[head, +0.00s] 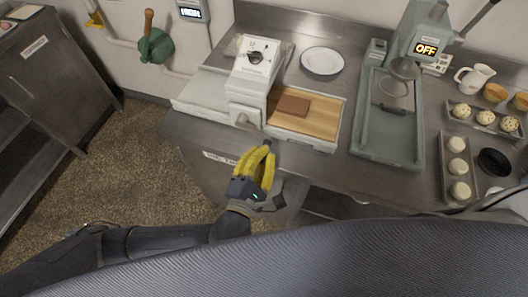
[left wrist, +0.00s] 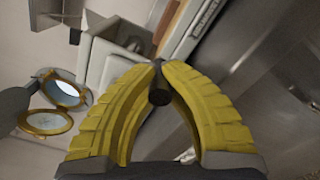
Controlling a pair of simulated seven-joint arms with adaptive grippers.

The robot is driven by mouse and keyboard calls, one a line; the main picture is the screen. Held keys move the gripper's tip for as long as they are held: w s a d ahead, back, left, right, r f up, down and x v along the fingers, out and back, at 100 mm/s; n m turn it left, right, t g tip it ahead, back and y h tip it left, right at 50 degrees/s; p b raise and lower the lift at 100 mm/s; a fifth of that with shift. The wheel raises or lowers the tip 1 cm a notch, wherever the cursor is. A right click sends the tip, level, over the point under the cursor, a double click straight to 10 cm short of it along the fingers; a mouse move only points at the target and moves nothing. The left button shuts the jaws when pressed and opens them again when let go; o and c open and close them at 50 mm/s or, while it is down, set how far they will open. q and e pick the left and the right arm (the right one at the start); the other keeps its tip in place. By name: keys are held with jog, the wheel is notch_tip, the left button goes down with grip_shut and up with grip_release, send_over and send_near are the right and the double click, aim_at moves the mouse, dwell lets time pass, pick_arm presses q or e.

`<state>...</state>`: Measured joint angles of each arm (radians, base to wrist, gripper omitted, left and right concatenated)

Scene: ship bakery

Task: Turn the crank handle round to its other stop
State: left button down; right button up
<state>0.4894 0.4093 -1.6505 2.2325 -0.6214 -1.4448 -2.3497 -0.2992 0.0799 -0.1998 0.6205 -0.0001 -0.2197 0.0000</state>
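The crank handle's pale arm (head: 250,125) sits on the front side of a white-topped machine (head: 257,62) on the steel counter. It slants down and right from its hub. In the left wrist view its dark grip (left wrist: 158,97) points towards the camera between the yellow fingers. My left gripper (head: 266,149) is at the outer end of the crank, in front of the counter edge. In the left wrist view its fingertips (left wrist: 157,66) close in on the grip from both sides. The fingers hide the grip in the head view. My right gripper is not in view.
A wooden board (head: 318,121) with a brown slab (head: 293,106) lies right of the crank. A green press (head: 388,142) with an "OFF" display and bun trays (head: 447,181) stand further right. A plate (head: 322,61) lies behind. The floor (head: 130,150) at left is clear.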

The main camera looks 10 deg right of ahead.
pick_arm(q)
jog(key=c, duration=1.6)
grip_release()
jog(key=shift+w+a+f, duration=0.2)
jog(key=shift+a, duration=0.05)
jog(key=o, duration=0.3)
jog(key=shift+s+d+r, duration=0.1)
jog(key=shift+o, duration=0.2)
jog(key=v, duration=1.2)
jog(key=shift+d, duration=0.1)
